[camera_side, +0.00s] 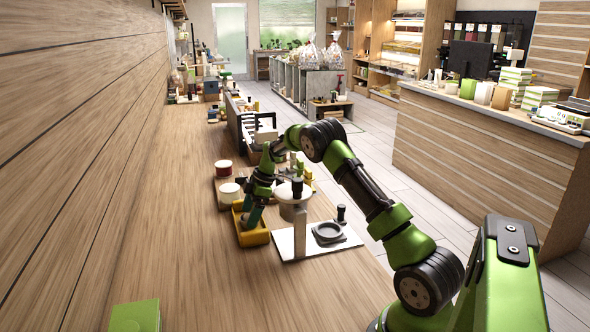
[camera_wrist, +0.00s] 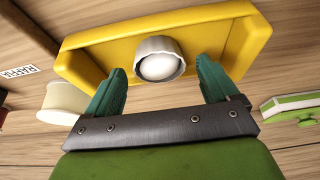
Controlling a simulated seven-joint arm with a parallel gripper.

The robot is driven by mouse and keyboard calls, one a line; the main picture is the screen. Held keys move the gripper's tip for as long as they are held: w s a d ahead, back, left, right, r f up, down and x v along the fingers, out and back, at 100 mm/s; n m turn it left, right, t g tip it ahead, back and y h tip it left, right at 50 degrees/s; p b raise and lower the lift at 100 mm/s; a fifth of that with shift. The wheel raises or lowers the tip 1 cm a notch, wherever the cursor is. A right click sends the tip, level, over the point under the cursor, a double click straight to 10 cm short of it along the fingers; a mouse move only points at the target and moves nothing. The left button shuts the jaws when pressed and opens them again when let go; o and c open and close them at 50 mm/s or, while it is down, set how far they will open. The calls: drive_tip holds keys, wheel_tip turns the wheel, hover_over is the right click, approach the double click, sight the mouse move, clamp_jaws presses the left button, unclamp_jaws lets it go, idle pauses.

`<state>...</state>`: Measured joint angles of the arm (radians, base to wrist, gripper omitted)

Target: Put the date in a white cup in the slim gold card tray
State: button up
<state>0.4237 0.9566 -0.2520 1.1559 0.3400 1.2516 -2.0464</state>
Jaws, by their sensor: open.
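The slim gold card tray (camera_side: 251,235) is a yellow tray on the wooden bench in the side view. It also fills the upper part of the wrist view (camera_wrist: 95,62). A white cup (camera_wrist: 158,58) with a fluted rim shows within the tray's outline in the wrist view. A pale, rounded surface shows inside the cup; I cannot make out a brown date. My gripper (camera_wrist: 165,88) is open, with a teal finger on each side of the cup and visible gaps between. In the side view my gripper (camera_side: 253,217) reaches down into the tray and hides the cup.
A white spool (camera_wrist: 62,103) sits left of the tray in the wrist view, near a RAFFIA label (camera_wrist: 18,72). The bench in front is mostly clear.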

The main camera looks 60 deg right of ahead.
drive_tip(key=v, duration=1.2)
drive_tip(key=s+a+r+m, duration=0.2)
drive_tip(key=a+r+m, duration=0.1)
drive_tip(key=a+r, duration=0.45)
drive_tip(key=s+a+r+m+t+h, duration=0.15)
drive_tip(key=s+a+r+m, duration=0.4)
drive_tip(key=a, duration=0.55)
drive_tip(key=s+a+f+m+t, duration=0.1)
drive_tip(key=s+a+m, duration=0.1)
drive_tip(key=s+a, duration=0.4)
drive_tip(key=s+a+f+m+t, duration=0.1)
drive_tip(key=s+a+m, duration=0.1)
drive_tip(key=s+a, duration=0.4)
drive_tip(key=s, duration=0.5)
drive_tip(key=shift+s+f, duration=0.3)
drive_tip(key=shift+m+t, duration=0.25)
